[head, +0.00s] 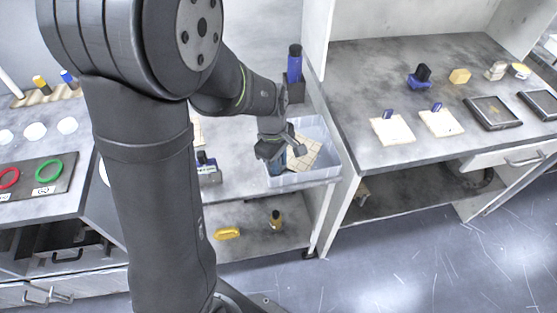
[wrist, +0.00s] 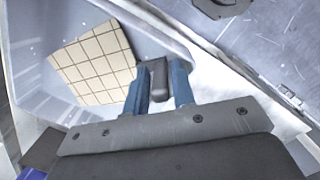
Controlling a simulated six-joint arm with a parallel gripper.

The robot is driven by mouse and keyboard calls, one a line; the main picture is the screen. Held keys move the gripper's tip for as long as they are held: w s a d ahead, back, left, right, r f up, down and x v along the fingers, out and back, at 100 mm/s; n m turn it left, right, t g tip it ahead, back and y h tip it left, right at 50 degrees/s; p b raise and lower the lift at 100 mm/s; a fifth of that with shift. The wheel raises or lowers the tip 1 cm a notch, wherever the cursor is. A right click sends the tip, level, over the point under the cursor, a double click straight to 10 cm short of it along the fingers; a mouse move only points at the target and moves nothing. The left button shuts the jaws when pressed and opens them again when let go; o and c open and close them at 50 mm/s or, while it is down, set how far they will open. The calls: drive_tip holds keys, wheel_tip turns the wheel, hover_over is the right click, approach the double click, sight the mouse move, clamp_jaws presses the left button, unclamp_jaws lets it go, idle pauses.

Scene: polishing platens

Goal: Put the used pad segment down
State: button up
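The used pad segment, a beige square with a dark grid (head: 306,152), is at the clear bin, below and right of my gripper (head: 284,160). In the wrist view the pad (wrist: 95,62) is tilted in the picture at the left. My gripper's two blue fingers (wrist: 160,82) are a little apart. A dark grey upright tab (wrist: 158,78) stands between them, close to the pad's right edge. Whether the fingers press on the tab or only stand around it cannot be told. The clear bin (head: 312,180) sits on the cart top. Whether the pad touches its floor is unclear.
A bench (head: 370,80) at the right bears two pale pads with blue tabs (head: 392,130) and dark trays (head: 492,112). A small dark-and-blue item (head: 207,170) stands left of the bin.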

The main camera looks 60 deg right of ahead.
wheel_tip(320, 180, up, 12)
drive_tip(key=w, duration=0.1)
drive_tip(key=shift+w+r, duration=0.15)
drive_tip(key=shift+w, duration=0.1)
idle(0.5)
drive_tip(key=f, duration=0.4)
drive_tip(key=s+f, duration=0.1)
drive_tip(key=f, duration=0.7)
drive_tip(key=shift+s, duration=0.25)
drive_tip(key=shift+r, duration=1.9)
drive_tip(key=shift+f, duration=0.1)
